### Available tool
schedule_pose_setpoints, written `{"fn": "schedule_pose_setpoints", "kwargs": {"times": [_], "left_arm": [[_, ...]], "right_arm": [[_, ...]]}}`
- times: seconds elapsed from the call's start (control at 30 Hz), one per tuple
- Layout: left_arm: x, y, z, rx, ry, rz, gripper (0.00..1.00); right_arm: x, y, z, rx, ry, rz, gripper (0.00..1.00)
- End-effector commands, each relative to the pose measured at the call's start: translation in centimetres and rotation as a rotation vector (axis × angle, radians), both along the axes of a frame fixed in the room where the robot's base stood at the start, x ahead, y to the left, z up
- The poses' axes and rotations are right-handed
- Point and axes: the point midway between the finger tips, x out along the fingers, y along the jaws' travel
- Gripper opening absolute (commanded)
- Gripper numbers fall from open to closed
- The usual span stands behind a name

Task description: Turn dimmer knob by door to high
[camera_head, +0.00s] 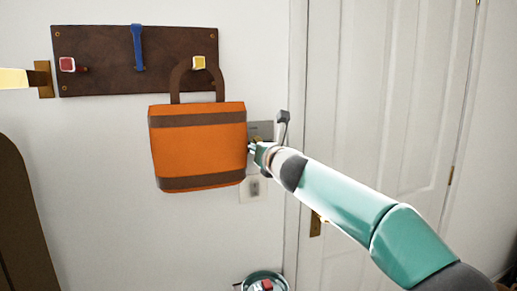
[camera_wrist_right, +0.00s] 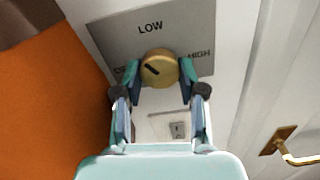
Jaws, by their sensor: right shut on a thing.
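The dimmer plate (camera_wrist_right: 112,40) is grey, on the wall by the door, and shows LOW at its top and HIGH at its right. A label at its left is partly hidden by a finger. The round brass dimmer knob (camera_wrist_right: 159,66) has a dark mark on the left part of its face, slanting toward the upper left. My right gripper (camera_wrist_right: 160,79) is shut on the knob, one finger on each side. In the head view, the right gripper (camera_head: 257,149) reaches the plate (camera_head: 262,128) from the right, just beside the orange bag. My left gripper is not in view.
An orange bag (camera_head: 198,145) hangs from a dark peg board (camera_head: 105,70), close to the plate's left. A white door (camera_head: 385,90) with a brass handle (camera_wrist_right: 283,140) stands to the right. A small wall plate (camera_head: 253,189) sits below the dimmer.

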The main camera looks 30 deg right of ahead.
Motion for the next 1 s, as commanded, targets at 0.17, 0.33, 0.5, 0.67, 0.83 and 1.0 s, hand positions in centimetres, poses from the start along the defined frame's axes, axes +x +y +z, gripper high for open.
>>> {"fn": "schedule_pose_setpoints", "kwargs": {"times": [0.17,0.33,0.5,0.67,0.83,1.0], "left_arm": [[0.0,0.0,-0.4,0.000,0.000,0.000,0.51],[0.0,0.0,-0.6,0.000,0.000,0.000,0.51],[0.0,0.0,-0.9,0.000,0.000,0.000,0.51],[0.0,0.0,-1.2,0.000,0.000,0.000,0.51],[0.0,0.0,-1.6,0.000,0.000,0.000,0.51],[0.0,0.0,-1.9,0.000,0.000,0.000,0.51]], "right_arm": [[0.1,0.1,-0.4,0.166,-0.034,0.001,0.05],[0.1,0.1,-0.4,0.322,-0.072,0.000,0.05],[0.1,0.1,-0.4,0.479,-0.109,-0.001,0.05],[0.1,0.1,-0.4,0.628,-0.144,-0.003,0.05],[0.1,0.1,-0.4,0.784,-0.181,-0.005,0.05],[0.2,0.1,-0.5,0.942,-0.219,-0.006,0.05]]}}
